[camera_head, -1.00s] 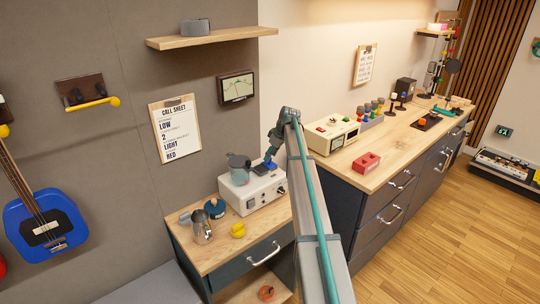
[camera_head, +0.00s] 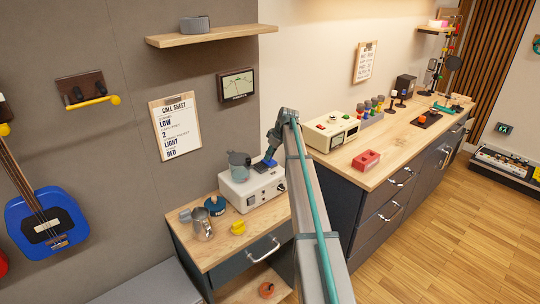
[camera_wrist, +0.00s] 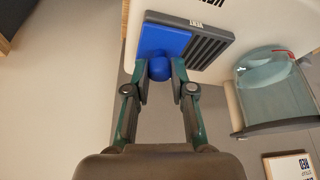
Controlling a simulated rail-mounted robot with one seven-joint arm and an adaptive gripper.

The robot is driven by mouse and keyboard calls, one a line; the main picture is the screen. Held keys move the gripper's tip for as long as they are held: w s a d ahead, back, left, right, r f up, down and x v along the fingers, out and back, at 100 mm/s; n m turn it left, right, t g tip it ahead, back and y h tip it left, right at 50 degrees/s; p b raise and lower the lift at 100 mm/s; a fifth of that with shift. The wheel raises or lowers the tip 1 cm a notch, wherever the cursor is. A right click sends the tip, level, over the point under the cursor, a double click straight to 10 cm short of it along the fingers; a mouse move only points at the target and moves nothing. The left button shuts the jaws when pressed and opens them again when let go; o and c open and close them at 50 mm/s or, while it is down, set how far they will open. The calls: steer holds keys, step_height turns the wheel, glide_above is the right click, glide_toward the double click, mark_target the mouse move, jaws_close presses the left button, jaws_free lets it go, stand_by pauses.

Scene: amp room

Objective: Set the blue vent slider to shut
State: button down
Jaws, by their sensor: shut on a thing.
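The blue vent slider is a flat blue plate (camera_wrist: 168,40) with a round blue knob (camera_wrist: 160,69) in the wrist view. It covers one part of a dark slatted vent (camera_wrist: 211,47); the slats to its right are bare. My gripper (camera_wrist: 160,80) is shut on the knob, a fingertip on either side. In the head view my gripper (camera_head: 271,157) reaches down to the top of the white box (camera_head: 254,188), and only a little blue shows under it. A small label (camera_wrist: 196,23) beside the vent is too small to read.
A metal jug (camera_head: 202,226), a blue-lidded pot (camera_head: 215,205) and a yellow item (camera_head: 238,227) stand on the wooden top in front.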

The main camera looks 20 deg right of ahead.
steer(key=a, duration=0.1)
steer(key=s+a+b, duration=0.1)
steer(key=a, duration=0.1)
steer(key=a+b, duration=0.1)
steer(key=shift+s+a+f, duration=0.15)
steer(key=shift+s+a, duration=0.1)
steer(key=shift+a, duration=0.4)
steer(key=c, duration=1)
jaws_free()
steer(key=shift+r, duration=0.25)
steer(key=shift+s+d+r, duration=0.1)
steer(key=shift+r, duration=0.15)
steer(key=v, duration=1.1)
steer(key=shift+s+r, duration=0.1)
steer(key=shift+s, duration=0.05)
steer(key=shift+d, duration=0.1)
